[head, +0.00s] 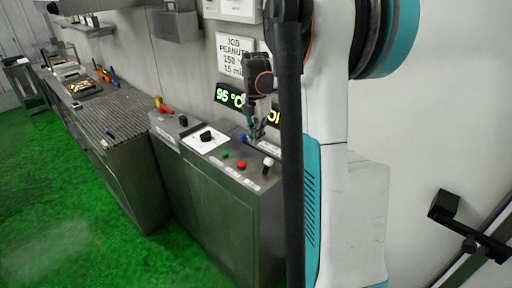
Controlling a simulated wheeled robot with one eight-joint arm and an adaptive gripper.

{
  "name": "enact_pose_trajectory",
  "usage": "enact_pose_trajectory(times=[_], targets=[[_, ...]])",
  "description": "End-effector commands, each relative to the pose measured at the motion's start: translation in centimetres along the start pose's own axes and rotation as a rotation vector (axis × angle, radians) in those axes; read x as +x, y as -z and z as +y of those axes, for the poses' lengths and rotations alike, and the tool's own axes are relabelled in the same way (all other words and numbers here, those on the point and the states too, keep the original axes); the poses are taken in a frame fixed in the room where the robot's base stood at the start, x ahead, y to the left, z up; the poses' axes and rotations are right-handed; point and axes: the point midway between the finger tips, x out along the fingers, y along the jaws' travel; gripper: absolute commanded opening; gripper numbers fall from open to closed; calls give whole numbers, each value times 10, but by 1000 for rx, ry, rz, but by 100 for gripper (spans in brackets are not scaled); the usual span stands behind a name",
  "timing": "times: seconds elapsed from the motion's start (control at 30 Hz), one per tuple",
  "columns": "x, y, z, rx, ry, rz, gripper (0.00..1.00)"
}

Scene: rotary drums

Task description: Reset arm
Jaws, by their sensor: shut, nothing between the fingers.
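My gripper (255,128) is above the right part of the control console (215,213), pointing down near the buttons. It is small in this view, with its fingers shut and empty. My white and teal arm (330,120) takes up the right middle of the view and hides part of the console and display. The console top carries a black knob (206,136) on a white plate, a green button (225,154), a red button (241,165) and a white-handled lever (268,162). I cannot tell whether the fingertips touch the console.
A green display (229,97) reads about 95 °C, below a sign (234,56) about peanuts. A slatted metal bench (110,120) with tools and a tray (82,88) runs to the left. A black fixture (468,228) is at right. Green floor (60,210) in front is clear.

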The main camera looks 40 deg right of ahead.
Motion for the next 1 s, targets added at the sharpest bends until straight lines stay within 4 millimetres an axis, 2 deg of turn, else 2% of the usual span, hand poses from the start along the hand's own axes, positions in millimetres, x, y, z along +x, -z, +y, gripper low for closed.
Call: enact_pose_trajectory(times=[0.2,0.8,0.9,0.97,1.0], targets=[[-15,-3,0,0,0,0,0],[-15,-3,0,-1,-1,-1,0],[-18,7,3,7,-7,-12,0],[-23,21,6,20,-19,-30,0],[-27,34,8,34,-31,-45,0]])
